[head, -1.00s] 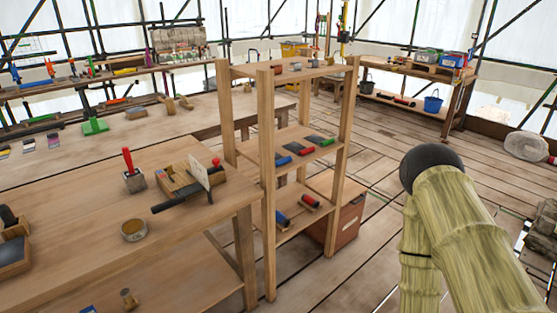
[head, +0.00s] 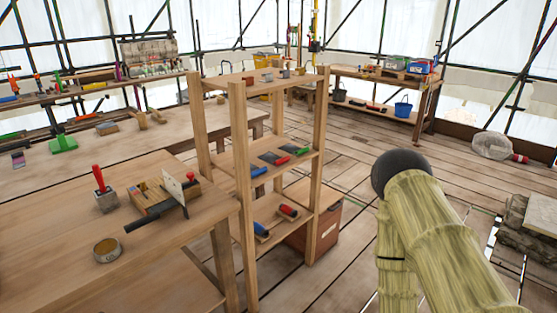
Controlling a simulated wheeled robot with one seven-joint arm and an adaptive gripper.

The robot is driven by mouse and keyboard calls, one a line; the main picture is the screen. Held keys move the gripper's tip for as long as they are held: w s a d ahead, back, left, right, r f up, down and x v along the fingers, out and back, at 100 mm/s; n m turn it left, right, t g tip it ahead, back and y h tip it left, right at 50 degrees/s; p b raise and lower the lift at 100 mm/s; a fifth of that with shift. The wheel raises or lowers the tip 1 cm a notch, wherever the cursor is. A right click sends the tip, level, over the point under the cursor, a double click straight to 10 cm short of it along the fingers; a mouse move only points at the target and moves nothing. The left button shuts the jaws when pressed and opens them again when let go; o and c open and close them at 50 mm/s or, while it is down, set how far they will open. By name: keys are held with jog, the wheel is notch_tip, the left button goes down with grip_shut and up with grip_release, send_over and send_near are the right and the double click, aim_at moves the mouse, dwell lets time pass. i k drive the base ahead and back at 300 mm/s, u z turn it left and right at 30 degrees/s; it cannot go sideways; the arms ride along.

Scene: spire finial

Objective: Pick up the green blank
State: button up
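I cannot tell for sure which item is the green blank. A larger green object (head: 62,145) stands on the long bench at the left. My gripper is not in view.
The near workbench (head: 75,220) at the left holds a red-handled tool (head: 102,190), a wooden box (head: 158,196) and a round tin (head: 107,249). A brown crate (head: 318,222) stands on the floor by the rack. Plank floor (head: 345,165) is open right of the rack.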

aim_at(294, 148)
jog(key=z, duration=0.05)
jog(key=i, duration=2.25)
jog(key=z, duration=0.25)
